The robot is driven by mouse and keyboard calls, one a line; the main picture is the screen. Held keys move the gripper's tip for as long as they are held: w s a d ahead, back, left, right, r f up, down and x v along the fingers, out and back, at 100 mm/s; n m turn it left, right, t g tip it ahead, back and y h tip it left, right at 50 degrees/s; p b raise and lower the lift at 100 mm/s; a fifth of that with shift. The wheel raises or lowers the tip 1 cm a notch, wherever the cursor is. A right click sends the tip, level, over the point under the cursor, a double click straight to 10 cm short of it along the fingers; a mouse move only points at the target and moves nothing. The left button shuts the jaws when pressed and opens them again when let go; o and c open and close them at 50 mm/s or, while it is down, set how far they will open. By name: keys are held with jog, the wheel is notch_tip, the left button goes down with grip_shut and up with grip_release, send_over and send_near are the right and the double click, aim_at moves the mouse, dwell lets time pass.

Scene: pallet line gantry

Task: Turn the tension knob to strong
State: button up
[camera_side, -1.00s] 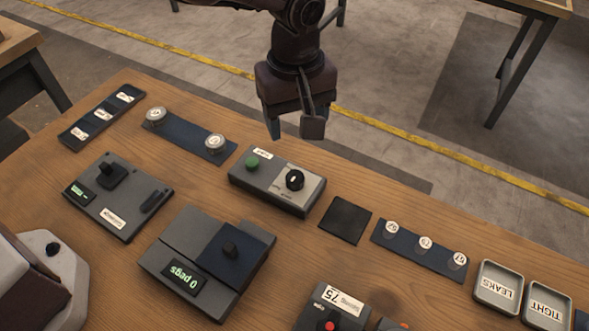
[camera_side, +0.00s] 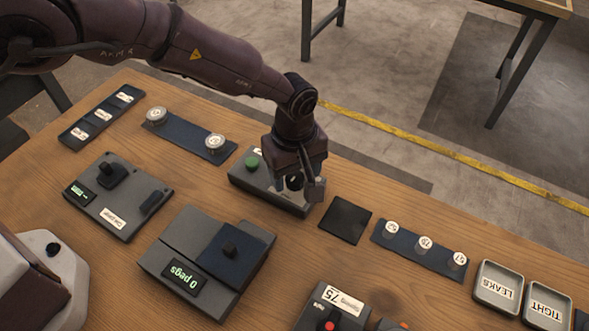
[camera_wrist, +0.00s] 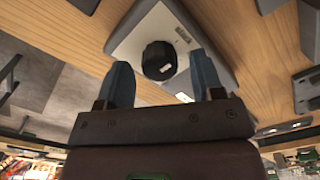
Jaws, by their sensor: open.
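The tension knob (camera_wrist: 159,60) is a round black knob with a small white mark, on the pale plate of a grey control box (camera_side: 250,183). In the side view the knob (camera_side: 294,182) is mostly hidden behind my gripper. A green button (camera_side: 253,163) sits at the left of the same box. My gripper (camera_side: 297,190) is open and points down over the knob. In the wrist view the two blue fingertips (camera_wrist: 163,72) stand apart on either side of the knob's near part. I cannot tell whether they touch it.
A black square pad (camera_side: 345,220) lies right of the box. A blue strip with several white round pieces (camera_side: 424,243) lies beyond it. A grey device reading "0 pegs" (camera_side: 160,262) stands in front. Trays marked LEAKS (camera_side: 497,287) and TIGHT (camera_side: 548,309) are at the right.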

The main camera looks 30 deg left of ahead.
jog(key=shift+f, duration=0.15)
jog(key=c, duration=0.9)
